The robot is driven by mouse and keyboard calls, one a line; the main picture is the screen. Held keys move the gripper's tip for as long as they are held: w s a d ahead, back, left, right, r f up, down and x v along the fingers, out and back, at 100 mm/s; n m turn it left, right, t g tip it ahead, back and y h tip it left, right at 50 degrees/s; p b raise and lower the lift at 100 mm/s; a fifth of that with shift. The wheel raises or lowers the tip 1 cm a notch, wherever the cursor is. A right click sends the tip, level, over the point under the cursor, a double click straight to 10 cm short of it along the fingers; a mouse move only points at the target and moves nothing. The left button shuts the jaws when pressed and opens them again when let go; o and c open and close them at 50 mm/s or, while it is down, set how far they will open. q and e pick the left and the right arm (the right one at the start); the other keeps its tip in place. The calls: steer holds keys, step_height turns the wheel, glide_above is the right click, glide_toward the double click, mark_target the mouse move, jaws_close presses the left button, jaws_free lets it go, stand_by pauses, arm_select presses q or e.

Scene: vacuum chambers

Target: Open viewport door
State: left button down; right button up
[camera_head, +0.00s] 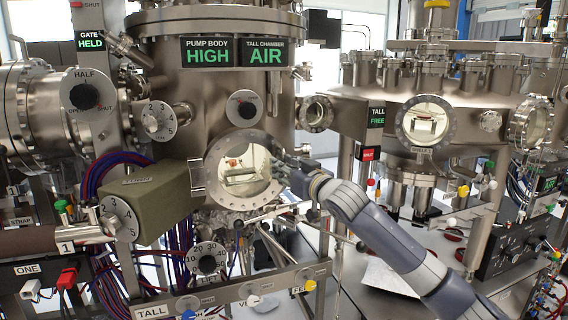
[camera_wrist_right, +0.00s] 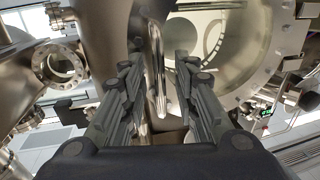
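The viewport door (camera_head: 211,170) is a round metal-rimmed window at the front of the tall chamber, with a lit interior showing through it. It appears to lie flat against the chamber. My right gripper (camera_head: 285,168) is at the right edge of its rim. In the right wrist view the round rim (camera_wrist_right: 266,82) fills the upper right. My right gripper (camera_wrist_right: 159,95) is open there, with a shiny upright bar (camera_wrist_right: 158,70) between its fingers. The fingers look apart from the bar; contact cannot be told. My left gripper is not in view.
A green-grey box (camera_head: 152,205) juts out left of the viewport. Signs above read HIGH (camera_head: 208,54) and AIR (camera_head: 265,54). A rail labelled TALL (camera_head: 215,297) with a dial crosses below. A second chamber with a round window (camera_head: 426,122) stands at the right.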

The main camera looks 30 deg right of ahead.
steer(key=shift+w, duration=0.1)
jaws_close()
steer(key=shift+a, duration=0.2)
